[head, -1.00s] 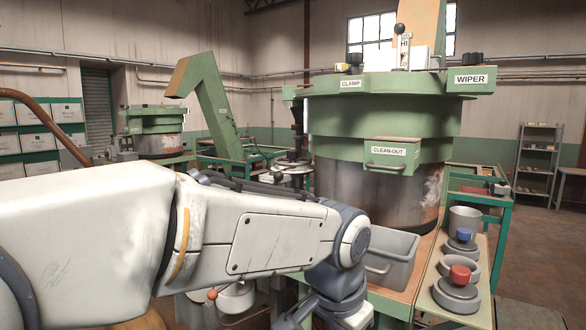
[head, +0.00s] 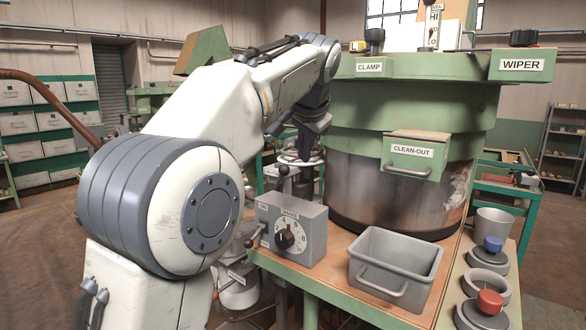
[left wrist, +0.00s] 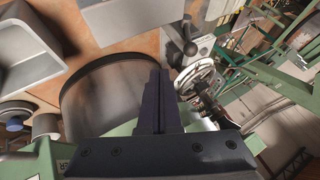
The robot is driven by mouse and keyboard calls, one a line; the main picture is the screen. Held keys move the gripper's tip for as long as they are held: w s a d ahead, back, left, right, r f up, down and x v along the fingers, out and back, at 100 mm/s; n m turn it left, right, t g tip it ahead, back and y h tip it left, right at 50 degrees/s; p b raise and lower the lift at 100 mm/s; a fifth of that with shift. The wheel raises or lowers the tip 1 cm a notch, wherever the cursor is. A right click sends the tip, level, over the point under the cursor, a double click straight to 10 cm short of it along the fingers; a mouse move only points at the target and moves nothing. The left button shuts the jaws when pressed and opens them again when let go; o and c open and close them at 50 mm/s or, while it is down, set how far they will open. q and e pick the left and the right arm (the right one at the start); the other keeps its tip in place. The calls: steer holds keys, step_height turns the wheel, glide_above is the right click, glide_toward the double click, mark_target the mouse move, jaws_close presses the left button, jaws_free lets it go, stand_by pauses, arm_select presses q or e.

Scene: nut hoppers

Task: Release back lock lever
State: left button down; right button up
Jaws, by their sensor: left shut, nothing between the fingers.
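The large green hopper (head: 400,105) stands at the right centre of the head view. No lever can be surely told as the back lock lever. My left gripper (head: 304,154) points down at the hopper's left side, above a round plate-like part (head: 300,161). In the left wrist view its dark fingers (left wrist: 160,76) are together and empty, beside the hopper's curved drum (left wrist: 105,100) and the wheel-like part (left wrist: 194,80). My right gripper is not in view.
A grey bin (head: 395,262) sits on the table before the hopper. Weights with blue (head: 493,244) and red (head: 489,303) knobs stand right of it. The clean-out box (head: 415,155) juts out from the hopper's front. The clamp knob (head: 374,38) is on top.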

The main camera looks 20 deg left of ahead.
mark_target(279, 182)
arm_select(q)
steer(key=w+a+f+p, duration=0.4)
steer(key=w+a+f, duration=0.1)
steer(key=w+f, duration=0.2)
steer(key=shift+w+a, duration=0.25)
steer(key=shift+w, duration=0.2)
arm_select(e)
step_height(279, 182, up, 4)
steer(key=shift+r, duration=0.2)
arm_select(q)
steer(key=shift+r, duration=0.1)
